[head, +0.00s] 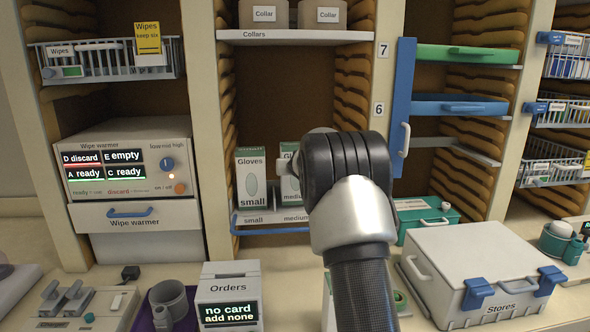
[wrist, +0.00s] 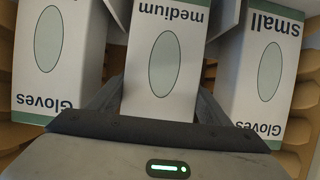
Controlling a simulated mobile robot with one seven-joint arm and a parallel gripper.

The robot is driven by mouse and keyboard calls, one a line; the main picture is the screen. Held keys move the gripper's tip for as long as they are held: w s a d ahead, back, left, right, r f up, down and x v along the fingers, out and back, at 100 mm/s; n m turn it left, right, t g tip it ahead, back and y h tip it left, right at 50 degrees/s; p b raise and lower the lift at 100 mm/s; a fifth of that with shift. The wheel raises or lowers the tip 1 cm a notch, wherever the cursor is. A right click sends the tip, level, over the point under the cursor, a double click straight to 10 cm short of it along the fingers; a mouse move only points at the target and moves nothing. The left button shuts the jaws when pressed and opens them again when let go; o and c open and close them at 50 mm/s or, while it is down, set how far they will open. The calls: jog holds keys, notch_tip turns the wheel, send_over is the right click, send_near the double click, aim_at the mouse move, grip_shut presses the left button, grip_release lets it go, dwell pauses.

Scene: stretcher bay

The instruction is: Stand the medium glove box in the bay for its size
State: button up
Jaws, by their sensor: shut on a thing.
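The medium glove box (wrist: 165,55) is white and green with an oval window. It sits between the two fingers of my gripper (wrist: 158,108), which is shut on it. In the head view the medium glove box (head: 290,188) shows upright at the shelf, above the edge label "medium", partly hidden by my arm. I cannot tell whether its base touches the shelf. The small glove box (head: 251,185) stands left of it over the label "small". The wrist view is inverted: the small box (wrist: 262,70) is at right, another glove box (wrist: 55,55) at left.
Collars sit on the shelf above (head: 290,36). A blue upright panel (head: 402,120) and drawers are to the right. The wipe warmer (head: 130,170) stands left. The Stores box (head: 470,270) and Orders box (head: 230,295) are on the counter.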

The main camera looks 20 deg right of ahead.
jog(key=shift+f+b, duration=0.45)
jog(key=shift+b, duration=0.1)
dwell(0.4)
jog(key=o, duration=1.4)
jog(key=shift+o, duration=0.3)
jog(key=shift+f, duration=0.15)
jog(key=b+v, duration=0.2)
jog(key=v, duration=1.5)
jog(key=shift+s+r, duration=0.25)
